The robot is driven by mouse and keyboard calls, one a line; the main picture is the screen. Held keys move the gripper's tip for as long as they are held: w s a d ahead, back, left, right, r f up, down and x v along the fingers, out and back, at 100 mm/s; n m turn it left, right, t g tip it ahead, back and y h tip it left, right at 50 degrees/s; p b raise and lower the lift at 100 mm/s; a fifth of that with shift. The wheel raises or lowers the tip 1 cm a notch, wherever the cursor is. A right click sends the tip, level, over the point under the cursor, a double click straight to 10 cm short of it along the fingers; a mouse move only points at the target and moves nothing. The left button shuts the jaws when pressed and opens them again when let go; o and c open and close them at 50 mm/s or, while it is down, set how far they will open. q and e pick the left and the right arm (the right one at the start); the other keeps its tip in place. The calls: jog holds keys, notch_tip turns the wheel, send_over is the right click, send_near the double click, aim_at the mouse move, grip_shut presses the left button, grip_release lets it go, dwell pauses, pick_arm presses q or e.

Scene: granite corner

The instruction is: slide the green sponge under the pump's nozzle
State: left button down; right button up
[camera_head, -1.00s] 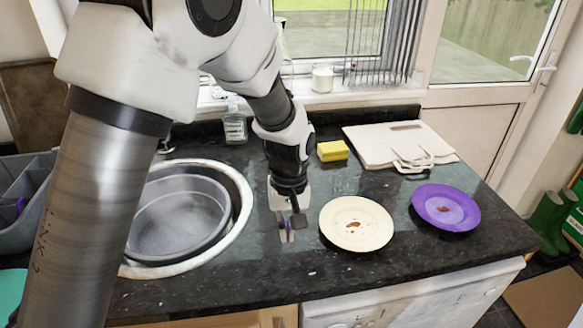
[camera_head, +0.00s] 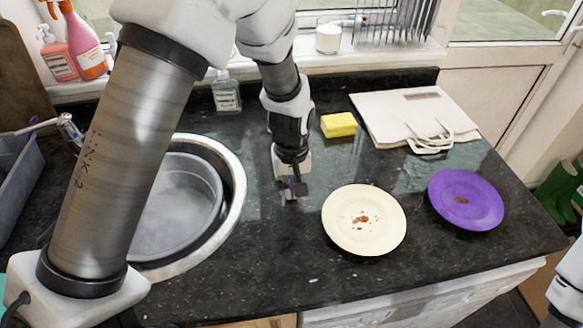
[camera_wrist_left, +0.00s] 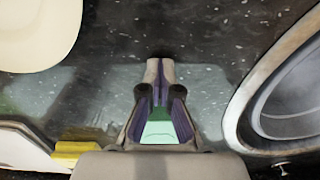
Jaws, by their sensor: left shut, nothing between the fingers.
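My left gripper (camera_head: 291,192) is shut and empty, low over the counter between the sink and the cream plate. It also shows in the wrist view (camera_wrist_left: 160,68). A green patch, seemingly the green sponge (camera_wrist_left: 160,130), shows between its finger links in the wrist view. In the head view only a sliver of green shows behind the gripper, so touching or apart cannot be told. A clear bottle with a label (camera_head: 227,95), seemingly the pump, stands at the back beside the sink; its nozzle is not clear. My right gripper is out of view.
A cream plate (camera_head: 340,232) and a purple plate (camera_head: 480,188) lie right of the gripper. The sink rim (camera_head: 236,205) is to its left. Pink bottles (camera_head: 84,45) stand at the back left.

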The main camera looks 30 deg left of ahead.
pick_arm(q)
jog(key=shift+w+a+r+p, duration=0.1)
jog(key=shift+w+a+p, duration=0.2)
jog(key=shift+w+a, duration=0.25)
jog(key=shift+w+a+r+p, duration=0.1)
jog(key=shift+w+a+p, duration=0.2)
jog(key=shift+w, duration=0.35)
jog(key=shift+w+a+f, duration=0.25)
jog(key=shift+w+a, duration=0.05)
jog(key=shift+a, duration=0.05)
jog(key=shift+d, duration=0.15)
jog(key=shift+r, duration=0.15)
jog(key=w+a, duration=0.1)
jog(key=w, duration=0.1)
jog(key=w+a+p, duration=0.1)
jog(key=w+a, duration=0.2)
jog(key=w, duration=0.1)
jog(key=shift+a+p, duration=0.15)
jog(key=shift+p, duration=0.25)
jog(key=shift+s, duration=0.1)
